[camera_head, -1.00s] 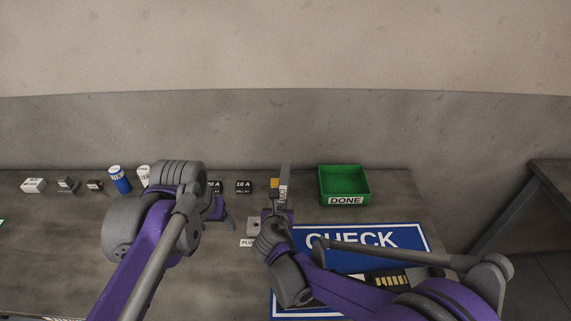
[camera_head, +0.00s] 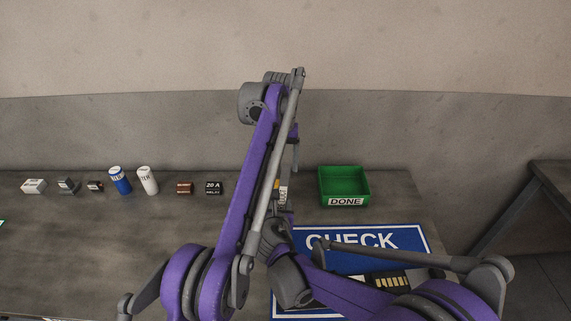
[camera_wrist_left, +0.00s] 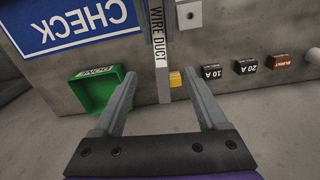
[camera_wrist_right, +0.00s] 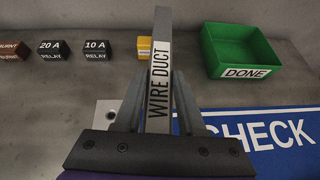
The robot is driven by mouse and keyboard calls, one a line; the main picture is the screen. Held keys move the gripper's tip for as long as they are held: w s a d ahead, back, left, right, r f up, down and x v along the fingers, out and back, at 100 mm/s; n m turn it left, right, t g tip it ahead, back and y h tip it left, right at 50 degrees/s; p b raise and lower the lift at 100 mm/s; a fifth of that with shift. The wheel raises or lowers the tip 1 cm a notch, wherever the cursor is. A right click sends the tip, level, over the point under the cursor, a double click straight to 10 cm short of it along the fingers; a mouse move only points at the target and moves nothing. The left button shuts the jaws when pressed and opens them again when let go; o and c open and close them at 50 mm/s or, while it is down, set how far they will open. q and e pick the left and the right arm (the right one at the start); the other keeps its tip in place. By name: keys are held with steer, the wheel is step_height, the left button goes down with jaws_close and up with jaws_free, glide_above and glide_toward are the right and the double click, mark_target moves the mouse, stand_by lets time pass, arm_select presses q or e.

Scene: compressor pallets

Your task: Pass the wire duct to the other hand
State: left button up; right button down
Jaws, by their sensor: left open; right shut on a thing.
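The wire duct (camera_wrist_right: 160,70) is a long grey bar with a white "WIRE DUCT" label. In the right wrist view it stands up between the fingers of my right gripper (camera_wrist_right: 158,105), which is shut on it. In the left wrist view the wire duct (camera_wrist_left: 163,70) runs between the spread fingers of my left gripper (camera_wrist_left: 160,95), which is open and not closed on it. In the head view the wire duct (camera_head: 284,196) is partly hidden by my left arm, and my left gripper (camera_head: 294,155) is above and beyond it.
A green DONE bin (camera_head: 344,186) stands right of the grippers, behind the blue CHECK mat (camera_head: 400,238). Relay blocks (camera_head: 214,188), a white cylinder (camera_head: 148,181), a blue can (camera_head: 120,181) and other small parts line the table's back. A yellow block (camera_wrist_right: 144,47) is close behind the duct.

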mark_target(286, 196)
arm_select(q)
steer(key=f, duration=0.8)
steer(key=d+f, duration=0.1)
steer(key=f, duration=0.3)
steer(key=shift+f, duration=0.4)
steer(key=c, duration=0.8)
steer(key=shift+d, duration=0.2)
jaws_close()
arm_select(e)
steer(key=shift+a, duration=0.2)
steer(key=shift+c, duration=2.1)
jaws_free()
arm_select(q)
steer(key=shift+a, duration=0.1)
arm_select(e)
steer(key=shift+d, duration=0.1)
